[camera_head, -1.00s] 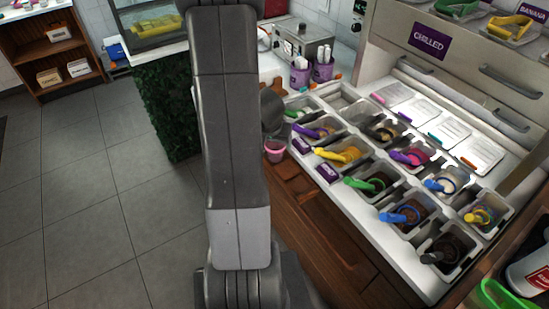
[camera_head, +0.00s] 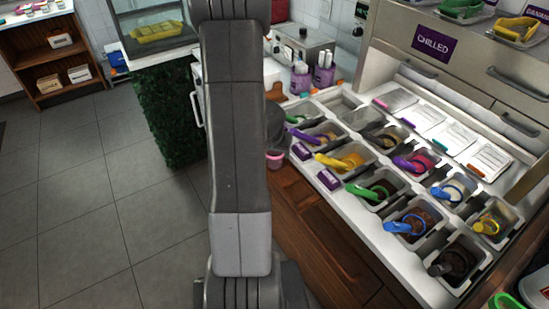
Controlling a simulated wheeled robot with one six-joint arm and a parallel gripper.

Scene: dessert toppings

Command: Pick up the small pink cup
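The small pink cup (camera_head: 275,160) is just right of my arm, at the left front end of the white counter. Its upper part is partly covered by a dark grey rounded shape directly above it, which looks like the end part of my arm. My gripper's fingers cannot be made out; the arm link hides much of that area. I cannot tell whether anything touches the cup.
Right of the cup are small purple boxes (camera_head: 328,180) and a topping station with several grey bins (camera_head: 377,193) and colored scoops. Purple containers (camera_head: 300,80) stand behind. Brown wooden drawers (camera_head: 320,235) front the counter. The tiled floor (camera_head: 95,200) at left is clear.

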